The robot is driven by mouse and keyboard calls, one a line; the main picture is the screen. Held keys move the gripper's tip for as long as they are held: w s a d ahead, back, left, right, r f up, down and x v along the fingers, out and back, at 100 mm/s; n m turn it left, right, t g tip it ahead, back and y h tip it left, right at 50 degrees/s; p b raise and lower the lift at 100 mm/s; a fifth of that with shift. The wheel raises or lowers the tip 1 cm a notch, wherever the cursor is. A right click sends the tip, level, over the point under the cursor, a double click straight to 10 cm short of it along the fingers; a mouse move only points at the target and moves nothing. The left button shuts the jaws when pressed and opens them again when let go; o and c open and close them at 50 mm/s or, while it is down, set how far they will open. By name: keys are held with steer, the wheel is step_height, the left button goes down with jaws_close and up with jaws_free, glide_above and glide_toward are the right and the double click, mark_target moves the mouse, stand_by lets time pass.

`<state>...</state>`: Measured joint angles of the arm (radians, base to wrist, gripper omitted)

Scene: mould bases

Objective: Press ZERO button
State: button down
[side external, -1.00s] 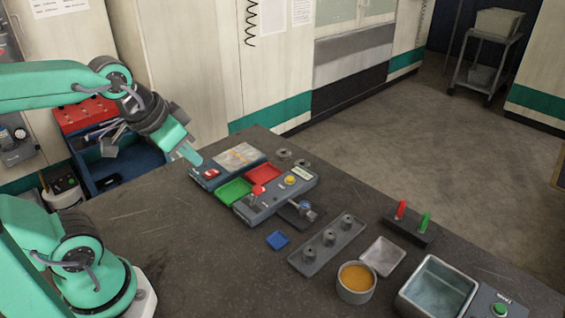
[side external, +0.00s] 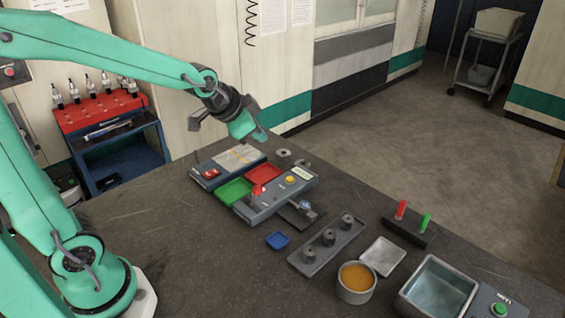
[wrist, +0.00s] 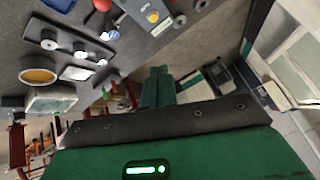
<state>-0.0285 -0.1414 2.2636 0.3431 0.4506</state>
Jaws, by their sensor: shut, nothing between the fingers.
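A grey-blue console (side external: 262,208) stands on the dark table. It bears a yellow round button (side external: 290,180) and a small pale display or label. No lettering on it can be read, so I cannot confirm which control is ZERO. The yellow button also shows in the wrist view (wrist: 153,17). My gripper (side external: 262,136) is above the table's back edge, well clear of the console and beyond it. In the wrist view its green fingers (wrist: 157,88) are together and empty.
A green tray (side external: 235,190) and a red tray (side external: 263,174) sit by the console. A red switch (side external: 211,173) is on a panel at left. A rack with pegs (side external: 327,237), an orange-filled cup (side external: 357,277) and a water tub (side external: 436,287) stand nearer right. The left front table is bare.

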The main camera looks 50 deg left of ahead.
steer(key=w+a+f+m+t, duration=0.1)
steer(key=w+f+m, duration=0.2)
steer(key=w+f, duration=0.4)
steer(key=w, duration=0.3)
steer(key=shift+w+a+f, duration=0.15)
steer(key=shift+w+f, duration=0.05)
steer(key=shift+w, duration=0.2)
steer(key=shift+f, duration=0.1)
steer(key=shift+f, duration=4.3)
steer(key=shift+f, duration=0.75)
steer(key=shift+r, duration=0.7)
steer(key=shift+r, duration=0.15)
steer(key=shift+r, duration=2.4)
